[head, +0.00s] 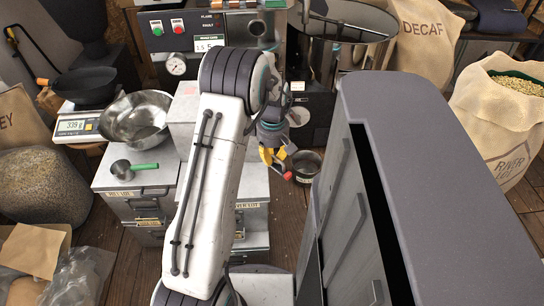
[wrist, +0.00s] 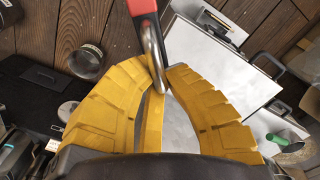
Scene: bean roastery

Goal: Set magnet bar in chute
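My gripper (head: 272,156) hangs in the middle of the head view, above the floor beside the grey drawer units. In the wrist view its yellow fingers (wrist: 154,85) close around the curved metal part of a red-and-metal piece, which I take to be the magnet bar (wrist: 155,50). Its red part (wrist: 140,8) extends away beyond the fingertips. In the head view only a small red end of the bar (head: 287,175) shows beneath the gripper. The bar is clear of any surface. I cannot pick out the chute in either view.
A large dark grey cabinet (head: 430,150) stands close on the right. Grey drawer units (head: 150,180) stand left, with a steel bowl (head: 137,118) and green-handled scoop (head: 134,168). A metal pot (head: 306,165) is on the floor. The roaster (head: 215,25) is behind.

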